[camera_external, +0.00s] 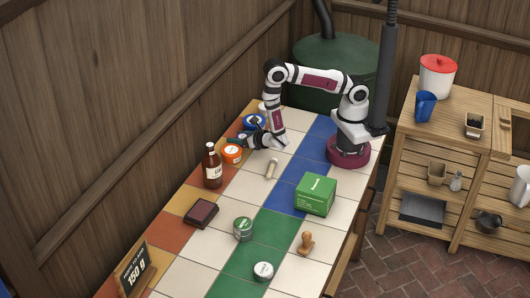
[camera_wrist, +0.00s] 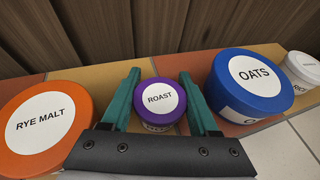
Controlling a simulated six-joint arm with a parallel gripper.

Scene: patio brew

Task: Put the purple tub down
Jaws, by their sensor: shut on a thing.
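The purple tub (camera_wrist: 160,97) has a white lid label reading ROAST and sits upright between the two teal fingers of my gripper (camera_wrist: 160,76) in the wrist view. My gripper is shut on it. In the external view my gripper (camera_external: 240,141) reaches low over the table's back left edge, between the orange and blue tubs. The purple tub is mostly hidden there. I cannot tell whether its base touches the tiles.
The orange RYE MALT tub (camera_wrist: 38,128) is close on the left, the blue OATS tub (camera_wrist: 257,85) close on the right. A white tub (camera_wrist: 304,69) stands further right. A brown bottle (camera_external: 212,166) stands nearby. A wooden wall is behind. Pale tiles in front are mostly clear.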

